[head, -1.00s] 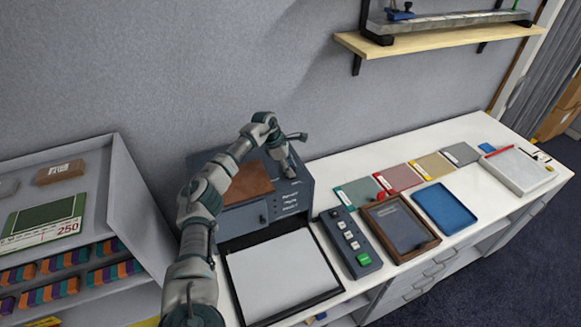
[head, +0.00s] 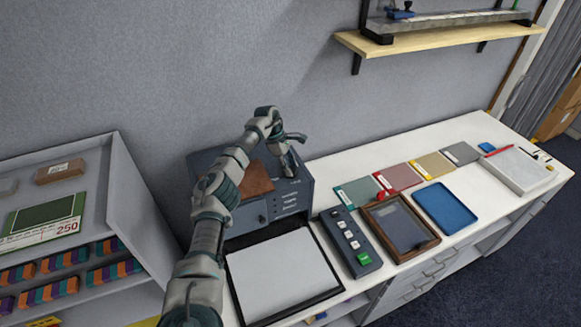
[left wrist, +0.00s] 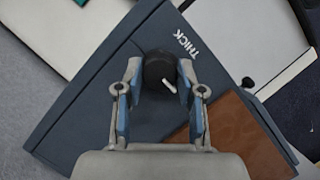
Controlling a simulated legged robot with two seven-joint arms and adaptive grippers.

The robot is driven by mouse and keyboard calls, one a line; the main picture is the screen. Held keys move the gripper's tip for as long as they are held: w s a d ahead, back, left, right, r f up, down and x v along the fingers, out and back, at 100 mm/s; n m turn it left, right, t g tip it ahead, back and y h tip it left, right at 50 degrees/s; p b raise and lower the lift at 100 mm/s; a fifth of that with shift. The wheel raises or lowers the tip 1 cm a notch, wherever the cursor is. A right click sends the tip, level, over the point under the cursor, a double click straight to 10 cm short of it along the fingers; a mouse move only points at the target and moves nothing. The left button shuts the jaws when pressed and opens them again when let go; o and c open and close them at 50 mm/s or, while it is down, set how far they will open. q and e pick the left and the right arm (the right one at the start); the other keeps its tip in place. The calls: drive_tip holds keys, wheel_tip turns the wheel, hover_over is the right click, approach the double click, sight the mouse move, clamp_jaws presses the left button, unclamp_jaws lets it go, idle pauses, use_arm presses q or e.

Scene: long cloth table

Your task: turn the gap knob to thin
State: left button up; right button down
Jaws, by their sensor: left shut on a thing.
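A dark blue-grey machine box (head: 297,203) stands at the left end of the white table. In the left wrist view, a round black knob (left wrist: 158,66) with a white pointer mark sits on its top face. The white word THICK (left wrist: 187,43) is printed beside the knob, up and to the right. The pointer slants toward the lower right of that view, away from the word. No "thin" label shows. My left gripper (left wrist: 160,72) is shut on the knob, one finger on each side. In the head view my left gripper (head: 287,164) reaches down onto the box top, hiding the knob.
A brown panel (head: 256,180) lies on the box top beside the gripper. A white sheet in a black tray (head: 258,321) lies in front. A button panel (head: 350,241), framed tray (head: 433,240) and blue tray (head: 444,207) are to the right. A grey shelf unit (head: 135,195) stands left.

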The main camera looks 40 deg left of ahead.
use_arm(q)
drive_tip(key=o, duration=1.1)
drive_tip(key=shift+a, duration=0.1)
drive_tip(key=shift+o, duration=0.2)
drive_tip(key=shift+w+a+f, duration=0.1)
drive_tip(key=shift+a, duration=0.05)
drive_tip(key=v, duration=0.7)
drive_tip(key=shift+a, duration=0.2)
drive_tip(key=shift+a, duration=0.1)
